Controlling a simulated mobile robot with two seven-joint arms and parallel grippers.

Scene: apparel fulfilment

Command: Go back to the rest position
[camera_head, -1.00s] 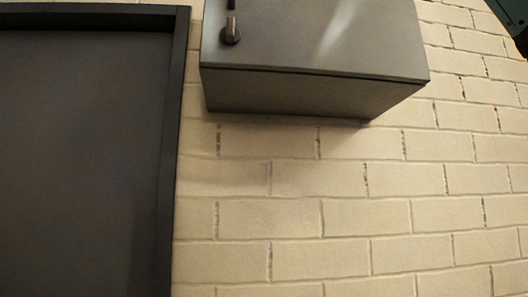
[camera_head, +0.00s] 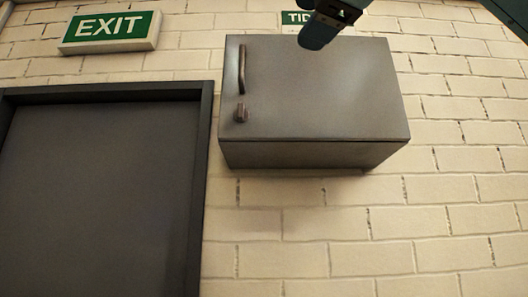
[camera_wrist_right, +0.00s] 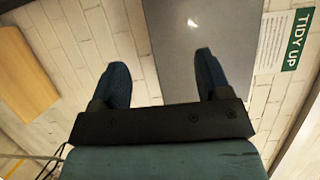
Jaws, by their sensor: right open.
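My right gripper (camera_head: 318,34) shows at the top of the head view, in front of the top edge of a grey wall cabinet. In the right wrist view my right gripper (camera_wrist_right: 161,72) has its two dark fingers wide apart, with nothing between them. Part of the cabinet's grey front shows beyond the fingers there. Whether the fingers touch the cabinet cannot be told. My left gripper is in neither view.
The grey cabinet (camera_head: 320,90) hangs on a cream brick wall (camera_head: 300,230). A dark door (camera_head: 95,200) is at left, under a green EXIT sign (camera_head: 110,28). A wooden panel (camera_wrist_right: 22,75) is at left in the wrist view.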

